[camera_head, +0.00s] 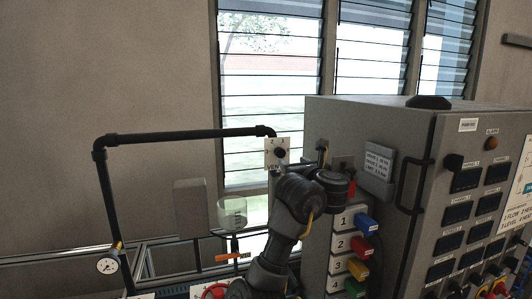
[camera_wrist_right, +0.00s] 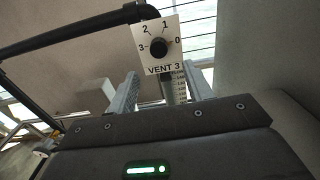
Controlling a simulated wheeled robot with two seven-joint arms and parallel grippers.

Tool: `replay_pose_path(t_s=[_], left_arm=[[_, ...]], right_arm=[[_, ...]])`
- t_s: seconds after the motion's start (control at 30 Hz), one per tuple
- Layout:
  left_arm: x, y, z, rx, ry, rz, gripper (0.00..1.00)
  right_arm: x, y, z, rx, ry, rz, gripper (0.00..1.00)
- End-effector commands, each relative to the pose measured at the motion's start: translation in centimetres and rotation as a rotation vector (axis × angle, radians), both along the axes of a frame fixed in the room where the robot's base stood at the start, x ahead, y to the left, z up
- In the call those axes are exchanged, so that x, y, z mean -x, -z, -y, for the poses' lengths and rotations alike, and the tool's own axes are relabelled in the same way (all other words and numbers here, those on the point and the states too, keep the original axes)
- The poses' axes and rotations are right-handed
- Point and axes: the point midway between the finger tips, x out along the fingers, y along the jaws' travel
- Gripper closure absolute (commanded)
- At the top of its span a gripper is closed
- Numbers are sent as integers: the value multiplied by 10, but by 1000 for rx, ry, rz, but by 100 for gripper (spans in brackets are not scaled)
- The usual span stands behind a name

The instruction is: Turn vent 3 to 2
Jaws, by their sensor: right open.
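The vent 3 dial is a white plate (camera_wrist_right: 146,32) with a round black knob (camera_wrist_right: 158,47), marked 3, 2, 1, 0 from left over the top to right. I cannot tell which number the knob points to. In the head view the same plate (camera_head: 272,163) hangs at the end of a black pipe, in front of the window. My right gripper (camera_wrist_right: 163,90) is open and empty, its two fingers apart below the dial and not touching the knob. In the head view my right arm rises just right of the plate, its fingers mostly hidden. My left gripper is not in view.
A grey control cabinet (camera_head: 412,137) stands at the right, close to my right arm, with a black handle and numbered coloured connectors on its side. The black pipe (camera_head: 190,134) runs left from the dial. A pressure gauge (camera_head: 107,265) and an orange-handled valve (camera_head: 233,257) sit lower left.

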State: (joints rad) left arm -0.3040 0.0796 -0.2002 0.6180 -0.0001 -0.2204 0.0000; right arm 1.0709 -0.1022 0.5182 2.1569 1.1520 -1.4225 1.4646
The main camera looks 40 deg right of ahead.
Motion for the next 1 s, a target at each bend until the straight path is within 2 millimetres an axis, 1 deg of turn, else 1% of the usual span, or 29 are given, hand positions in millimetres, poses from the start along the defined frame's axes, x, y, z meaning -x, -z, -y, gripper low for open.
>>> replay_pose_path(t_s=[0.07, 0.2, 0.37, 0.53, 0.6, 0.7, 0.9, 1.0], left_arm=[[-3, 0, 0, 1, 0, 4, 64], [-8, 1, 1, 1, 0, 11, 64], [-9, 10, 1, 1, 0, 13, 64], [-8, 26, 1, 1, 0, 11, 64], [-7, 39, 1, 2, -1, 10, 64], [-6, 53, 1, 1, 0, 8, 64], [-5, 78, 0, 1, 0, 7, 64], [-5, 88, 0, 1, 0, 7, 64]], right_arm=[[1, 0, 1, -30, 2, 12, 49], [-1, 1, 1, -34, 2, 13, 49], [-9, 2, 6, -37, 5, 15, 49], [-30, 4, 5, -34, -10, 16, 49], [-36, 9, 12, -26, -3, 9, 49], [-46, 8, 15, -26, -2, 9, 49], [-67, 7, 23, -25, -2, 9, 49], [-78, 5, 26, -24, -3, 9, 49]])
